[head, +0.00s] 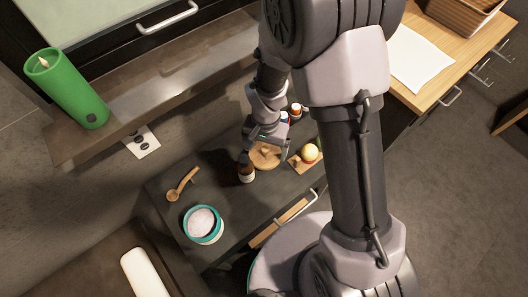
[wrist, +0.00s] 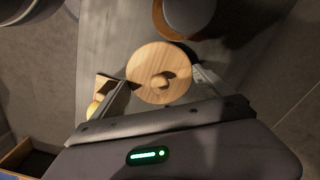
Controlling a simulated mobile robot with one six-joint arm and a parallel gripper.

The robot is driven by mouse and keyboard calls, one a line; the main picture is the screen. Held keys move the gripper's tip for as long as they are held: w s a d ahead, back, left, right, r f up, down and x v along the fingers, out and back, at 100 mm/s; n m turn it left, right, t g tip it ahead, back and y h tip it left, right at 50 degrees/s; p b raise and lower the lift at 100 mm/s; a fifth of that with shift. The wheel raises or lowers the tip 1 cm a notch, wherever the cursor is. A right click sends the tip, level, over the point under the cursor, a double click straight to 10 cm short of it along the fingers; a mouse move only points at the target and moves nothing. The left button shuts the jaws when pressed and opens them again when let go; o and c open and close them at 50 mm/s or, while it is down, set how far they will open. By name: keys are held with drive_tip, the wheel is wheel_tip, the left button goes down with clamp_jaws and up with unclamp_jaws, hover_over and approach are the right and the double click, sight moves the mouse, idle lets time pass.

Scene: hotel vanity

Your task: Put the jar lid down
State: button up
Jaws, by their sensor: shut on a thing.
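The jar lid (wrist: 152,60) is a round, light wooden disc with a small knob, seen from above in the wrist view. My gripper (wrist: 164,78) is shut on it, with one finger at each side of its rim. In the head view the lid (head: 264,157) is over the dark vanity top, under my gripper (head: 267,142). I cannot tell whether it touches the surface. An open teal jar (head: 203,239) with white contents stands at the front left of the counter.
A dark brown bottle (head: 246,173) stands close left of the lid. A yellow ball (head: 310,152) sits on a small wooden tray (head: 297,163) to the right. Small bottles (head: 296,109) stand behind. A wooden scoop (head: 182,185) lies left. Counter between scoop and bottle is clear.

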sight(264, 152)
drive_tip(key=f+b, duration=0.1)
drive_tip(key=f, duration=0.1)
drive_tip(key=w+f+b, duration=0.1)
drive_tip(key=shift+a+f, duration=0.2)
drive_tip(key=shift+f, duration=0.2)
drive_tip(key=shift+s+r, duration=0.1)
drive_tip(key=shift+c, duration=0.7)
drive_tip(key=shift+f+b, duration=0.2)
drive_tip(key=shift+b, duration=0.1)
drive_tip(key=o, duration=1.3)
drive_tip(key=shift+c, duration=0.2)
